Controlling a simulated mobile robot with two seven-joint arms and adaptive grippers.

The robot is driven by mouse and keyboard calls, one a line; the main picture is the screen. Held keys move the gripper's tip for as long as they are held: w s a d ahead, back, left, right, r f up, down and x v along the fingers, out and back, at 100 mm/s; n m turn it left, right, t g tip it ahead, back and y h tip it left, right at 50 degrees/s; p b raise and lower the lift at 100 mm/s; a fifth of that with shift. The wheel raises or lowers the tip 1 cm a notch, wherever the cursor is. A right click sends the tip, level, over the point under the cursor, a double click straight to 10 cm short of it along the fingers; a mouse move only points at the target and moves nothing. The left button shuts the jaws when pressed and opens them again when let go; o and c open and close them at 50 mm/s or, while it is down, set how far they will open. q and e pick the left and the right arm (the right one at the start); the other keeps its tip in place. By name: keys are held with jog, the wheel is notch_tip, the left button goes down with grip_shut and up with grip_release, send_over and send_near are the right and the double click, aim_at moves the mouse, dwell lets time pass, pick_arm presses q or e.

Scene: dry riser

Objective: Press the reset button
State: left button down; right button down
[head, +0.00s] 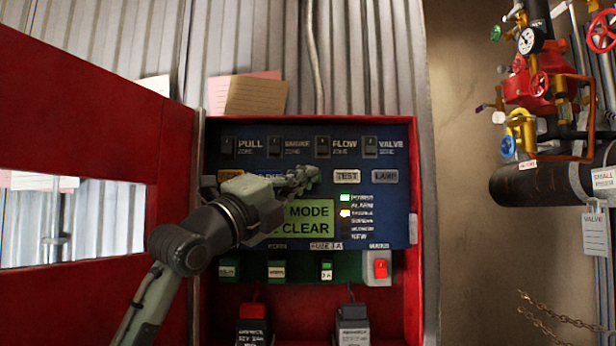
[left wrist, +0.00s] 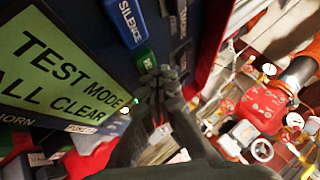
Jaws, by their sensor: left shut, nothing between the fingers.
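The blue control panel (head: 400,220) sits in an open red cabinet (head: 412,290). My left gripper (head: 310,176) is shut and empty in front of the button row, just left of the TEST button (head: 347,176). In the left wrist view, a green button (left wrist: 145,56) shows beside the blue SILENCE button (left wrist: 127,20). The shut fingertips (left wrist: 158,78) are at the green button and cover part of it. Its label is hidden, so I cannot read whether it says reset, nor tell whether the fingertips touch it. My right gripper is not in view.
The green display (head: 315,228) reads MODE and CLEAR beside my arm; the left wrist view shows TEST MODE, ALL CLEAR. The red cabinet door (head: 80,110) stands open at left. Pipes and valves (head: 540,85) are at right.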

pick_arm(q)
jog(key=shift+s, duration=0.85)
jog(key=s, duration=0.5)
jog(key=shift+f, duration=0.1)
dwell(0.7)
